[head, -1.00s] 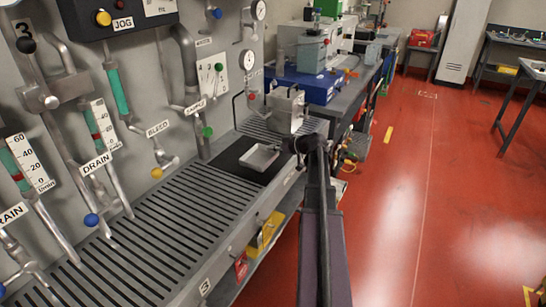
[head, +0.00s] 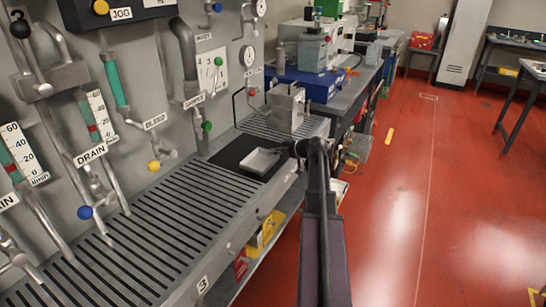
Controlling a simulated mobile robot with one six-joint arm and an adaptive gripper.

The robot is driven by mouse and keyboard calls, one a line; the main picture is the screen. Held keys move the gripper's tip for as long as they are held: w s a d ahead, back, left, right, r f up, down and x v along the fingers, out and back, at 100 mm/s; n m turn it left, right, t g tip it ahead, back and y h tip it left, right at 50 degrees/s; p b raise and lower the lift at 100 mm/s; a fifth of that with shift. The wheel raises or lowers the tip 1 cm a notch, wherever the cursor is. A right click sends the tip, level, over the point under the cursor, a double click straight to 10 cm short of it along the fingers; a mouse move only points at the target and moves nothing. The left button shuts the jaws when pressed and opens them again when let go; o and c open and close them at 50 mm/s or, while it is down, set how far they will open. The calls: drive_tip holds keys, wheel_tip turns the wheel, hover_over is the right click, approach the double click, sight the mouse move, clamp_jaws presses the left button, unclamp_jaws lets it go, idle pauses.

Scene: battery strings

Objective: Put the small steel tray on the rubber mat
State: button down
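The small steel tray (head: 262,162) is a shallow, light grey open tray. It shows over the right part of the black rubber mat (head: 230,152), on the slatted bench top. I cannot tell whether its whole underside touches the mat. My gripper (head: 287,151) is at the tray's right end, very close to its rim. The gripper is small, dark and seen from behind along my arm, so its fingers are hidden. I cannot tell whether it is open or shut on the rim.
A steel block-like fixture (head: 287,107) stands on the bench just behind the mat. A panel with pipes, valves and gauges rises along the left. The slatted bench top (head: 165,225) in front of the mat is clear. Red floor (head: 390,230) lies open to the right.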

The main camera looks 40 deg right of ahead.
drive_tip(key=shift+f, duration=0.25)
drive_tip(key=c, duration=0.8)
unclamp_jaws()
drive_tip(key=shift+r, duration=0.1)
drive_tip(key=shift+r, duration=0.1)
drive_tip(key=shift+s+d+r+p, duration=0.2)
drive_tip(key=shift+s+r+p, duration=0.15)
drive_tip(key=shift+s, duration=0.2)
drive_tip(key=p+v, duration=0.4)
drive_tip(key=v, duration=0.6)
drive_tip(key=shift+s, duration=0.35)
drive_tip(key=shift+d+r, duration=0.1)
drive_tip(key=shift+d, duration=0.05)
